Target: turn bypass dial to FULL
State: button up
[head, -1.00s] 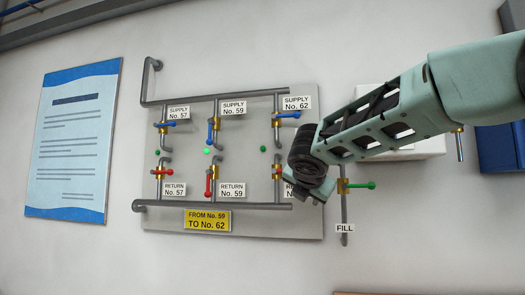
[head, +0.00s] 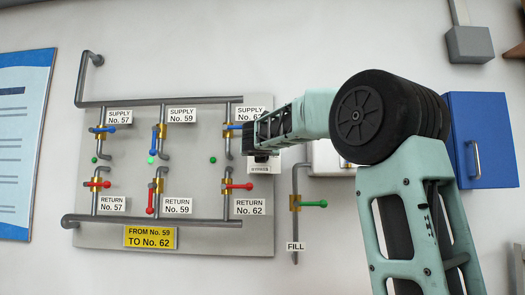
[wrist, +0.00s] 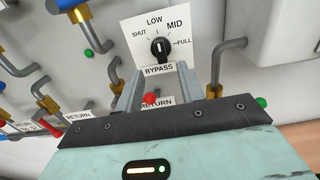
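The bypass dial (wrist: 160,48) is a black knob with a white pointer mark on a white plate marked SHUT, LOW, MID and FULL. In the wrist view its pointer stands roughly upright, around LOW and MID and away from FULL; the exact setting is hard to tell. My gripper (wrist: 161,72) is open, with its two grey fingers apart and the tips just below the dial, around the BYPASS label. Nothing is held between them. In the head view my arm's end hides the dial; the plate's lower edge (head: 265,169) shows below it.
The pipe panel (head: 185,225) has blue supply valves and red return valves. The FILL pipe (head: 295,235) with a green handle (head: 313,204) stands right of the dial. A white box (head: 328,158) and a blue cabinet (head: 482,140) are further right.

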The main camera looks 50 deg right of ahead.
jog(key=p+x, duration=0.2)
jog(key=x, duration=0.6)
jog(key=shift+p, duration=0.3)
grip_shut()
